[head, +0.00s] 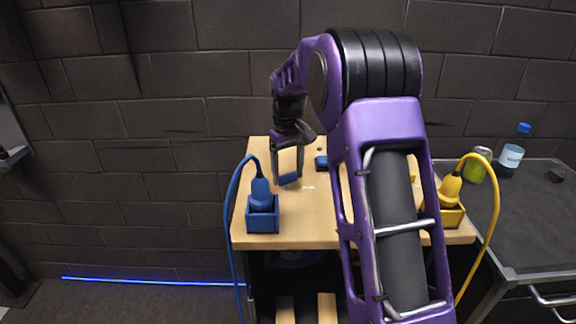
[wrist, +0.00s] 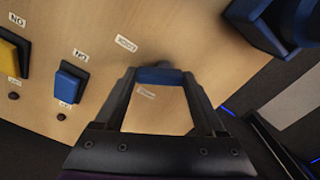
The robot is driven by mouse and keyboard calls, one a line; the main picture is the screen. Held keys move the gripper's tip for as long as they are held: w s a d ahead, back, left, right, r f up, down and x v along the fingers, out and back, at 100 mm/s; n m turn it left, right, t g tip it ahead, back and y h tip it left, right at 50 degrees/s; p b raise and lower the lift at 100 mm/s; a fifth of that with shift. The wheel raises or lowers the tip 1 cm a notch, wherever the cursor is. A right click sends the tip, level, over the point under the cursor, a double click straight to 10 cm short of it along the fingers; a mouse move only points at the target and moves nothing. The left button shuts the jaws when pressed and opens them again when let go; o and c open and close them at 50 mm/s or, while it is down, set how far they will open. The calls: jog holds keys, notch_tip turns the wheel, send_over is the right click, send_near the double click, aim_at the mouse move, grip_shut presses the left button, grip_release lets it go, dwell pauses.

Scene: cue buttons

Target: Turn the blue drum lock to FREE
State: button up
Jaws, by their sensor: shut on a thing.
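The blue drum lock (head: 289,179) is on the wooden table top, at the left part of the table in the head view. In the wrist view its blue bar (wrist: 160,76) spans between my fingertips. My gripper (head: 288,175) points down at it and is shut on it, one finger at each end of the bar; the fingers also show in the wrist view (wrist: 160,80). Two small white labels lie near the lock, one beyond it (wrist: 126,43) and one seen between my fingers (wrist: 146,91). Their words are too small to read surely, so the lock's setting cannot be told.
A blue box with a plug and cable (head: 262,215) stands close to the lock, at the table's front left. A yellow one (head: 452,212) stands at the right. Blue (wrist: 70,84) and yellow (wrist: 12,55) switches sit left in the wrist view.

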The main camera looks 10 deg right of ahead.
jog(key=n+p, duration=0.1)
jog(key=n, duration=0.1)
jog(key=n+p, duration=0.1)
jog(key=n, duration=0.2)
jog(key=shift+w+r+n, duration=0.1)
jog(key=shift+w+n, duration=0.1)
jog(key=shift+n, duration=0.1)
jog(key=n, duration=0.6)
jog(key=shift+w+a, duration=0.1)
jog(key=shift+a, duration=0.2)
jog(key=shift+n, duration=0.4)
jog(key=o, duration=1.3)
notch_tip(320, 180, up, 17)
jog(key=shift+r, duration=0.15)
